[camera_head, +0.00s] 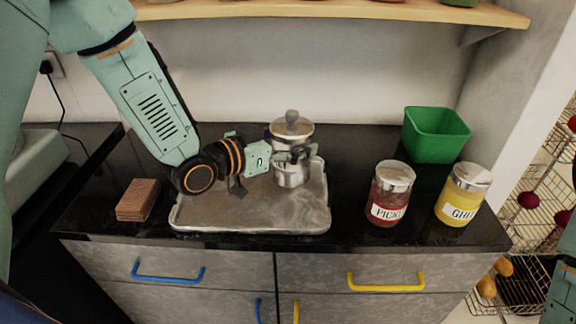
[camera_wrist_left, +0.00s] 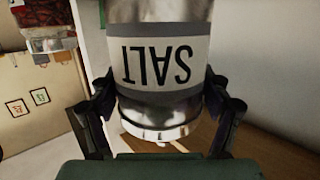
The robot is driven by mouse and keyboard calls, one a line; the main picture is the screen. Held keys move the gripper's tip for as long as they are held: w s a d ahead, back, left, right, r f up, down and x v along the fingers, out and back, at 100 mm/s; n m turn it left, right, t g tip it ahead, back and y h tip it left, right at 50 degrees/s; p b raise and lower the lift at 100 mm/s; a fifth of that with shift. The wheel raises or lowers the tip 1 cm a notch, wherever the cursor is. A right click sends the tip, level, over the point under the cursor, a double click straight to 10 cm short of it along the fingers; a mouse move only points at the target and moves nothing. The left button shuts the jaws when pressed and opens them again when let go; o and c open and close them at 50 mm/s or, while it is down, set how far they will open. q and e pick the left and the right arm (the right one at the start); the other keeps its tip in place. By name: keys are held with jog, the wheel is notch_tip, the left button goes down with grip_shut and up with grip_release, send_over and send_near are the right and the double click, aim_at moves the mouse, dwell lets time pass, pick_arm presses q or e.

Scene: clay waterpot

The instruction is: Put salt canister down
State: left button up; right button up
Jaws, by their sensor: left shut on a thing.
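The salt canister (camera_head: 291,170) is a silver metal cylinder with a knobbed lid. It is upright at the back right of the grey metal tray (camera_head: 250,211) in the head view. My left gripper (camera_head: 297,155) is shut on its side, with the arm coming in from the left. In the left wrist view, the canister (camera_wrist_left: 161,62) fills the middle, its SALT label upside down, with a finger on each side. Whether its base touches the tray is hard to tell. My right gripper is not in view.
A pickle jar (camera_head: 389,195) and a ghee jar (camera_head: 462,196) stand right of the tray. A green bin (camera_head: 435,134) is behind them. A brown block (camera_head: 138,200) lies left of the tray. A wooden shelf (camera_head: 335,13) hangs above. The tray's front part is clear.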

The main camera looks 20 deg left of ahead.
pick_arm(q)
jog(key=shift+a+f, duration=0.1)
jog(key=shift+f, duration=0.35)
jog(key=shift+s+f, duration=0.15)
jog(key=shift+s, duration=0.1)
notch_tip(320, 180, down, 3)
jog(key=shift+w+f+b, duration=0.1)
jog(key=shift+b, duration=0.5)
jog(key=shift+w+f, duration=0.15)
jog(key=shift+f, duration=0.05)
jog(key=shift+r, duration=0.1)
jog(key=shift+s, duration=0.3)
jog(key=o, duration=1.8)
jog(key=shift+w+f, duration=0.15)
jog(key=shift+f, duration=0.1)
jog(key=shift+r, duration=0.1)
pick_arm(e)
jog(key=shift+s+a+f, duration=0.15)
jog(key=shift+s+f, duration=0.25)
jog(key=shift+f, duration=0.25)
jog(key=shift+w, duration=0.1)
